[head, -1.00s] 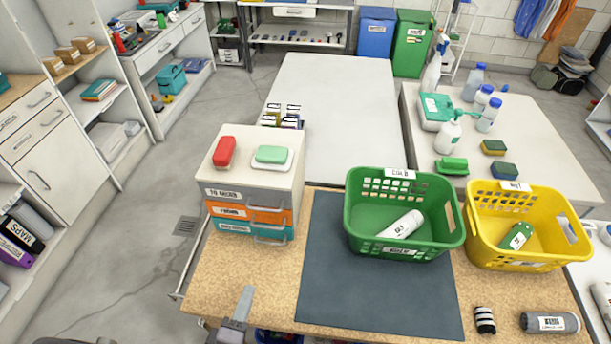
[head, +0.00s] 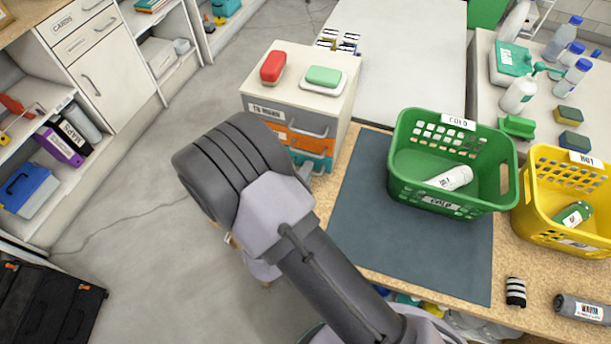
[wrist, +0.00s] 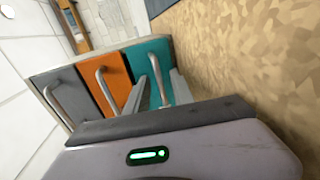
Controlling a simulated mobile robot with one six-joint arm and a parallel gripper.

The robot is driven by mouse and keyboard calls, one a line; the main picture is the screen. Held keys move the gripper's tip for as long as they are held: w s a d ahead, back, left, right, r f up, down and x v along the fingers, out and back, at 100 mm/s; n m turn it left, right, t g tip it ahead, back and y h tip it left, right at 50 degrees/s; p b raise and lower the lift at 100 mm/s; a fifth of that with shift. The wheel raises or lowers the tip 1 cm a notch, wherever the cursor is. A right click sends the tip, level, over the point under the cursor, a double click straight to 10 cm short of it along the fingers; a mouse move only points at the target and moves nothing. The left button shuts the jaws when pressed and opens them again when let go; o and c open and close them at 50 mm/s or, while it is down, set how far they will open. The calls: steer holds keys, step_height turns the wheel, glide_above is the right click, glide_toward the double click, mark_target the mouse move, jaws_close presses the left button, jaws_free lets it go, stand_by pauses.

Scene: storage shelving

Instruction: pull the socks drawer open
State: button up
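A small drawer unit (head: 255,88) stands on the workbench, with a grey top drawer, an orange middle drawer (head: 320,144) and a teal bottom drawer (head: 325,163). All three look shut. The top label appears to read "TO MEND"; my arm hides the lower labels, so I cannot read which one says socks. In the wrist view the teal drawer (wrist: 150,55) is on the right, with its metal bar handle (wrist: 156,78) between my gripper's fingers (wrist: 158,90). My gripper is open, one finger on each side of that handle, with gaps visible. Contact is not clear.
A dark mat (head: 400,240), a green basket (head: 440,200) and a yellow basket (head: 560,225) lie to the right. Open floor (head: 150,200) is left of the bench.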

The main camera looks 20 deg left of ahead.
jaws_close()
stand_by(1.4)
